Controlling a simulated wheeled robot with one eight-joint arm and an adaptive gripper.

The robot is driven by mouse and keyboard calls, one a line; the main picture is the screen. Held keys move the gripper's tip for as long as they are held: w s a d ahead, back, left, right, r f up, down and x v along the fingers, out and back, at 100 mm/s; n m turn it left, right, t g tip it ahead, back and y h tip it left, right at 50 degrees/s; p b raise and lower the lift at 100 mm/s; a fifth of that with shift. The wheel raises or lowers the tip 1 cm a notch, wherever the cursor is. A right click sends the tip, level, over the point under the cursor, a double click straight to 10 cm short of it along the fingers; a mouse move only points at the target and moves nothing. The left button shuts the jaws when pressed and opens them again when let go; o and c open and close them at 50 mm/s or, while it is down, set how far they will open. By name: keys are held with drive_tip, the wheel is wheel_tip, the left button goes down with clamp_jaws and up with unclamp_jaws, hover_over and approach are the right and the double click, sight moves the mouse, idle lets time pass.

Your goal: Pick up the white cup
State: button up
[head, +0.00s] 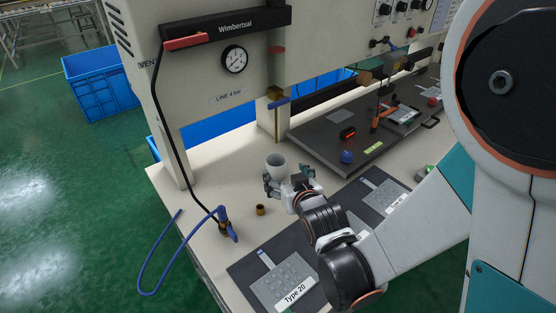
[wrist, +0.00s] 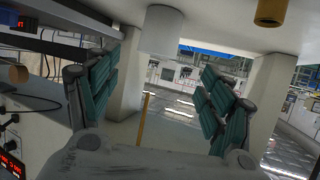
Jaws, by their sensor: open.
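The white cup (head: 276,163) stands upright near the edge of the cream bench, in front of the grey machine column. It also shows in the wrist view (wrist: 160,30), at the top centre, where the picture is upside down. My gripper (head: 288,179) is at the cup, on its near side in the head view. In the wrist view the teal-padded fingers of my gripper (wrist: 157,68) are spread wide, with the cup ahead and between their lines. No contact with the cup is visible. The cup's base is partly hidden by a finger in the head view.
A small brass fitting (head: 260,210) stands left of my gripper. A blue hose with a coupling (head: 228,228) lies further left. A dark mat with a Type 20 plate (head: 283,283) is nearer. A dark panel with a blue knob (head: 346,157) lies to the right.

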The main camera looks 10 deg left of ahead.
drive_tip(key=p, duration=0.1)
approach(274, 156)
drive_tip(key=shift+w+a+f, duration=0.2)
drive_tip(key=shift+w+f, duration=0.1)
drive_tip(key=shift+f, duration=0.2)
drive_tip(key=shift+w+a+f, duration=0.25)
drive_tip(key=shift+f, duration=0.25)
drive_tip(key=shift+r+b+x, duration=0.2)
drive_tip(key=shift+b+x, duration=0.15)
drive_tip(key=shift+x, duration=1)
drive_tip(key=shift+r+b+x, duration=0.15)
drive_tip(key=shift+b+x, duration=0.15)
drive_tip(key=shift+x, duration=1)
drive_tip(key=shift+w, duration=0.2)
drive_tip(key=shift+c, duration=0.3)
drive_tip(key=c, duration=1.1)
drive_tip(key=shift+r, duration=0.2)
